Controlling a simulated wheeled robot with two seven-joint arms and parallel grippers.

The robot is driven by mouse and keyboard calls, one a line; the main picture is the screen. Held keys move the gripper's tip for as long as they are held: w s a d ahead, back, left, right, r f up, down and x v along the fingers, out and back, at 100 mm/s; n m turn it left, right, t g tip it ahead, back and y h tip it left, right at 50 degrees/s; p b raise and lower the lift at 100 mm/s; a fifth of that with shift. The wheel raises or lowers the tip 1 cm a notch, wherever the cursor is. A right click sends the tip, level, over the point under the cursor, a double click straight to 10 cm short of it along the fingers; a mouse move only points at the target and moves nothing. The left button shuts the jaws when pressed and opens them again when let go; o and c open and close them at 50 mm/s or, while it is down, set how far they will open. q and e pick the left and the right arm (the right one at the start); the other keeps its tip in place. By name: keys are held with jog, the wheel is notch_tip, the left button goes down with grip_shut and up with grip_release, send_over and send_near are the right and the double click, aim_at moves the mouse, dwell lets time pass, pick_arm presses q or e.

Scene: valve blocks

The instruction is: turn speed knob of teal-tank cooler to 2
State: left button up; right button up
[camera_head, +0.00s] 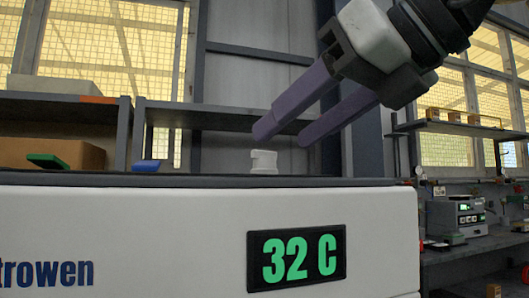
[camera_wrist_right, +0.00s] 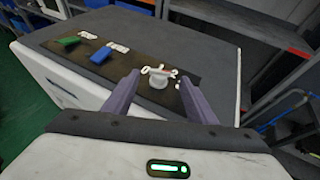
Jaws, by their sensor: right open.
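The white speed knob (camera_head: 263,162) stands on the dark top of the white cooler (camera_head: 130,235), whose front display (camera_head: 297,258) reads 32 C. The knob also shows in the wrist view (camera_wrist_right: 158,78), with white markings around it too small to read. My right gripper (camera_head: 286,134) is open and empty, with two purple fingers slanting down to the left. Its fingertips are above and slightly right of the knob in the head view, apart from it. In the wrist view the knob shows between the fingers. No teal tank shows. My left gripper is out of view.
A green switch (camera_head: 45,160) and a blue switch (camera_head: 146,166) sit left of the knob on the same top, with white labels in the wrist view. Shelves (camera_head: 210,117) stand behind. Another bench with devices (camera_head: 458,216) is at the right.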

aim_at(265, 152)
jog(key=x, duration=0.6)
jog(key=shift+w+a+f, duration=0.15)
jog(key=shift+w+a, duration=0.05)
jog(key=shift+w, duration=0.15)
jog(key=c, duration=1.1)
